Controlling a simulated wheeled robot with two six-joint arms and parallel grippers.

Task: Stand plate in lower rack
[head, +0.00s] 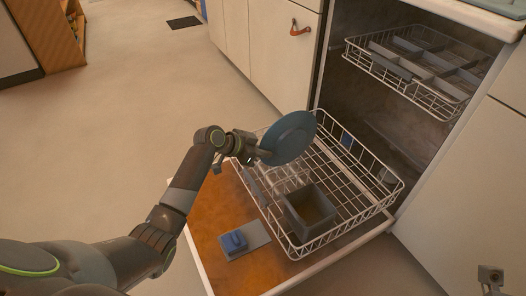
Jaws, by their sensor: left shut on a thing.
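A round blue plate (291,138) is held, tilted, above the far left part of the lower rack (381,206). My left gripper (262,148) is shut on the plate's left edge. The lower rack is a white wire basket, pulled out over the open dishwasher door. I cannot tell whether the plate touches the rack's wires. My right gripper (491,279) shows only in part at the lower right corner, away from the rack, and its jaws are unclear.
A dark square container (309,217) sits in the front of the lower rack. The open door (206,237) holds a blue-grey dispenser piece (237,243). The upper rack (433,95) with grey dividers overhangs at the back right.

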